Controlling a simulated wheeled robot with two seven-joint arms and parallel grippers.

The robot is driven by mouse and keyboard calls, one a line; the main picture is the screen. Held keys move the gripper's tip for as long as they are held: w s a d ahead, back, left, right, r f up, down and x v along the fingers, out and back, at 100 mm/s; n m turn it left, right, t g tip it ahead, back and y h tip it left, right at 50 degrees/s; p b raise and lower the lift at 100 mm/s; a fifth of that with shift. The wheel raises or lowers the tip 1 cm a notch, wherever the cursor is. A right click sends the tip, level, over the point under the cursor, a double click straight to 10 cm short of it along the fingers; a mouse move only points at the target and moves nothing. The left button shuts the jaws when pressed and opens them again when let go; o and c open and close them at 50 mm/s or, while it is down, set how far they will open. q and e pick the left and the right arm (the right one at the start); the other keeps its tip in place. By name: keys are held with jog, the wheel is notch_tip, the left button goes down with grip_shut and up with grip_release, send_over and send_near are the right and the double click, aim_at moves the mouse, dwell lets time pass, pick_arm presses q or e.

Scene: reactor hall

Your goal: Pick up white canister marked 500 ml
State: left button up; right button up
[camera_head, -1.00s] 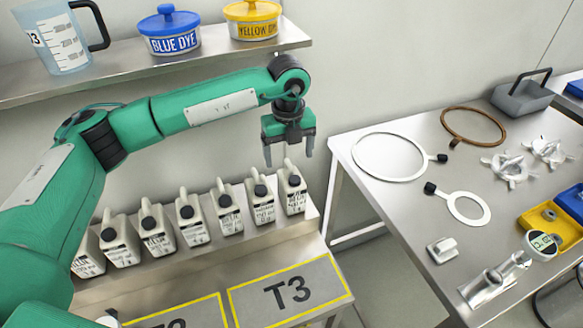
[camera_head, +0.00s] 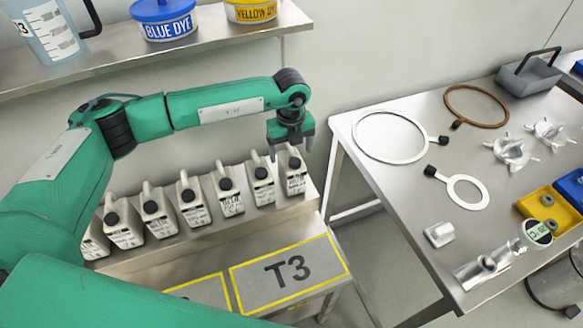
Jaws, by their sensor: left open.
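A row of several white canisters with black caps and handles stands on a metal shelf. Their black print is too small for me to tell which is marked 500 ml. The rightmost canister (camera_head: 293,180) is upright at the right end of the row, with another canister (camera_head: 260,187) just left of it. My left gripper (camera_head: 290,152) is open, points down and hangs at the top of the rightmost canister. Its fingers appear on either side of that canister's handle and cap; whether they touch it I cannot tell. My right gripper is out of view.
The shelf (camera_head: 170,246) has T-marked plates in front, one reading T3 (camera_head: 305,292). An upper shelf (camera_head: 190,48) holds a jug (camera_head: 45,32), a blue dye tub (camera_head: 164,20) and a yellow dye tub (camera_head: 250,10). A metal table (camera_head: 400,185) with rings and fittings stands right.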

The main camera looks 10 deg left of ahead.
pick_arm(q)
notch_tip(320, 180, down, 3)
jog(key=shift+w+f+p, duration=0.15)
jog(key=shift+p, duration=0.15)
jog(key=shift+c, duration=0.4)
jog(key=c, duration=1.7)
